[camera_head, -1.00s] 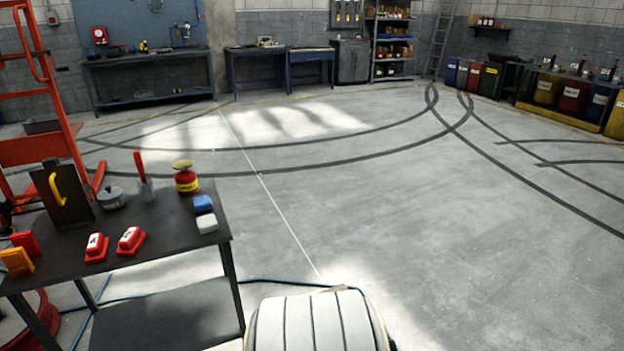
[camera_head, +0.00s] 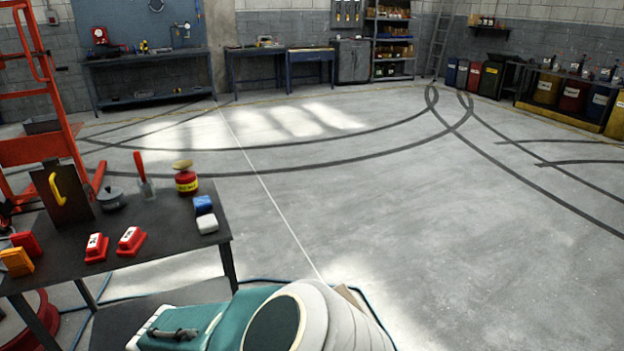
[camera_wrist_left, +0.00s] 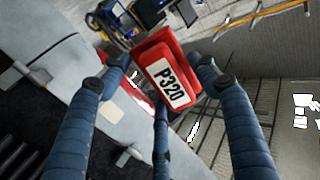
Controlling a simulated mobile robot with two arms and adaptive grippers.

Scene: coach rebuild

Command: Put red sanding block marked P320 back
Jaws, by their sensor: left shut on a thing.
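The red sanding block marked P320 (camera_wrist_left: 168,76) is held between the fingers of my left gripper (camera_wrist_left: 163,78) in the left wrist view. Its white label faces the camera, and the block looks tilted. The fingers are blue-sleeved with dark tips. In the head view two red blocks with white labels, a left one (camera_head: 96,247) and a right one (camera_head: 131,240), lie on the dark table (camera_head: 70,262); their markings are too small to read. Neither gripper shows in the head view. My right gripper is in no view.
Open floor (camera_head: 400,230) lies to the right.

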